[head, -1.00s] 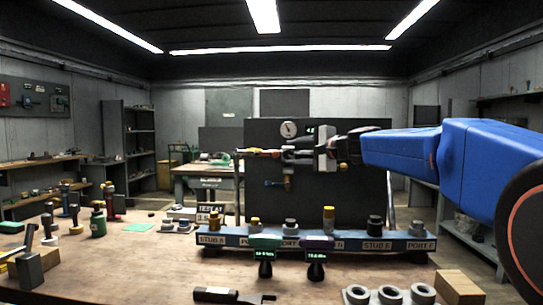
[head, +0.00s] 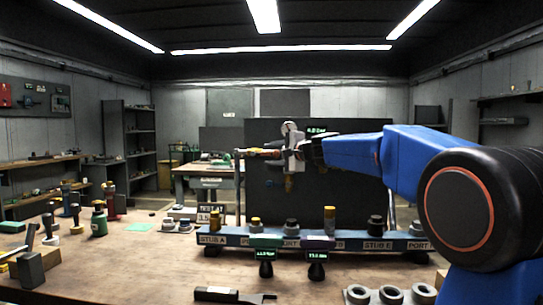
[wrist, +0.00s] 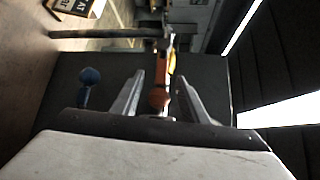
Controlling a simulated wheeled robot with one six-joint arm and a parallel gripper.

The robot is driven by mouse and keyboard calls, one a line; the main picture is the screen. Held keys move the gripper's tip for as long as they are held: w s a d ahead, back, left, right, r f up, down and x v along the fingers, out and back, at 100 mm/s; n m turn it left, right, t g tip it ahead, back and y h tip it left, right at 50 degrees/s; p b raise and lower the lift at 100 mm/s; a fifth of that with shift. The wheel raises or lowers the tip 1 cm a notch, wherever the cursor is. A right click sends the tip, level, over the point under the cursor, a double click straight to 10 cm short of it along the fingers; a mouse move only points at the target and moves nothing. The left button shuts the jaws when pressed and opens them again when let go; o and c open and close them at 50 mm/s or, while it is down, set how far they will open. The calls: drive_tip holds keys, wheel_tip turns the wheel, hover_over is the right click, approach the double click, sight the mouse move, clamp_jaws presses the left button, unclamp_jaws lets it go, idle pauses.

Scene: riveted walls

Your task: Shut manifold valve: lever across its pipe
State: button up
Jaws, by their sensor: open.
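An orange lever (wrist: 159,98) with a yellow part (wrist: 172,62) lies between the two fingers of my gripper (wrist: 158,85) in the wrist view, with space on both sides. In the head view the lever (head: 262,152) points left from the manifold, seemingly along its horizontal pipe; the exact angle is hard to tell. My gripper (head: 296,150) is open in front of the dark panel (head: 350,205), and its body hides the valve's joint and part of the gauge (head: 289,128). A blue handle (wrist: 90,75) sits apart, outside the fingers; it shows faintly below my gripper in the head view.
An upright post (head: 238,190) stands left of the valve. A labelled rail (head: 345,243) with several stubs runs along the bench (head: 130,270), with two small displays in front. Several bottles and tools stand at the left. Bench space at left centre is clear.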

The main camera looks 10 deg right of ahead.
clamp_jaws()
